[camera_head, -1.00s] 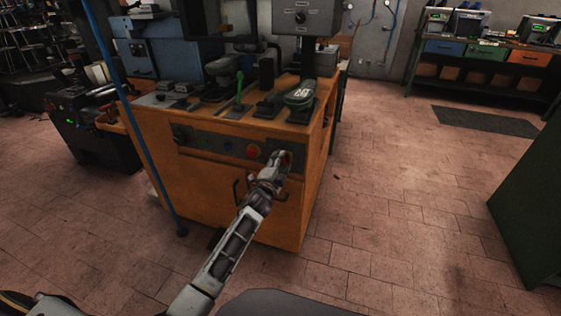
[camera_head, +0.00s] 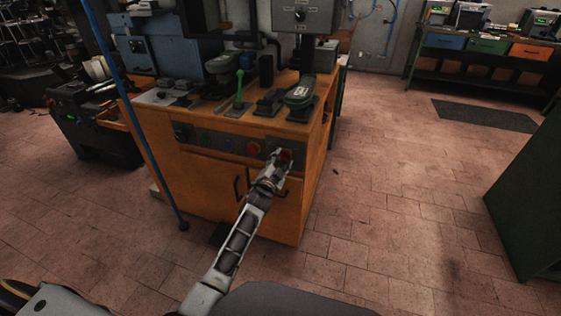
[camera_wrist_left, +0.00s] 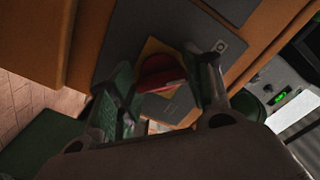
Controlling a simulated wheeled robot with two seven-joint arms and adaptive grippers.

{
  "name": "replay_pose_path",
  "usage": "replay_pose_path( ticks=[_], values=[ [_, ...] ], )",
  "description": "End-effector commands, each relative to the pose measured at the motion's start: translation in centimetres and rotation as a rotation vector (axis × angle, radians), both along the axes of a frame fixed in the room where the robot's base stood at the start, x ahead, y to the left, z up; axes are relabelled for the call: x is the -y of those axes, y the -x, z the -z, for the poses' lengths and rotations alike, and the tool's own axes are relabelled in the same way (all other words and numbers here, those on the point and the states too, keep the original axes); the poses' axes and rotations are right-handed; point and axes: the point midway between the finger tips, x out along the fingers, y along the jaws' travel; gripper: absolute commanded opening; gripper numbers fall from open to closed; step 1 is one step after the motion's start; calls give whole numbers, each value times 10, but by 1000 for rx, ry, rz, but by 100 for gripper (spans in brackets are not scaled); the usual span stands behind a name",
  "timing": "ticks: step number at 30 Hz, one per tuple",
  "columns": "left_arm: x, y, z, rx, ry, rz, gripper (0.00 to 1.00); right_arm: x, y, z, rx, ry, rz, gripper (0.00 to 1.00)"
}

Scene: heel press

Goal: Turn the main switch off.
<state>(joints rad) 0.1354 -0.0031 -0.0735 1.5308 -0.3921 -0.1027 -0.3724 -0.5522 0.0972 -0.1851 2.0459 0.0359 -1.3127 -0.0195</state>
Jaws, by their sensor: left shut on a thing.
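The main switch shows in the left wrist view as a red knob (camera_wrist_left: 162,72) on a yellow plate (camera_wrist_left: 153,48), set in a grey panel. My left gripper (camera_head: 282,158) is at the right end of the front panel of the orange cabinet (camera_head: 215,185). In the wrist view its two fingers (camera_wrist_left: 168,70) stand on either side of the red knob, and it is shut on the knob. The gripper covers most of the switch in the head view. The knob's exact turn angle is hard to read. My right gripper is not in view.
A red round button (camera_head: 254,148) sits on the panel just left of my gripper. A green lever (camera_head: 239,88) and a dark green pedal-like part (camera_head: 300,93) are on the cabinet top. A blue pole (camera_head: 140,125) stands at the left.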

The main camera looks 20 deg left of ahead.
Motion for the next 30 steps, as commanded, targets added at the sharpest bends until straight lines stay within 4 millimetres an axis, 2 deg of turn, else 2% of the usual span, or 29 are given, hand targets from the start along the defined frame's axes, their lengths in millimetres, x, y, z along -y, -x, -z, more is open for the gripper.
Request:
replay_pose_path(
  ticks=[5,6,10,23,30],
  values=[
    [0,0,2,-4,2,-1,26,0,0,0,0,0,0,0],
    [0,0,2,-4,2,-1,54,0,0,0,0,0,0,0],
    [0,0,1,-3,1,0,70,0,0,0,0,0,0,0],
    [0,1,0,-1,-1,0,71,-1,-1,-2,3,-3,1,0],
    [0,11,1,-1,-1,0,71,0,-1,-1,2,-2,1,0]
  ],
)
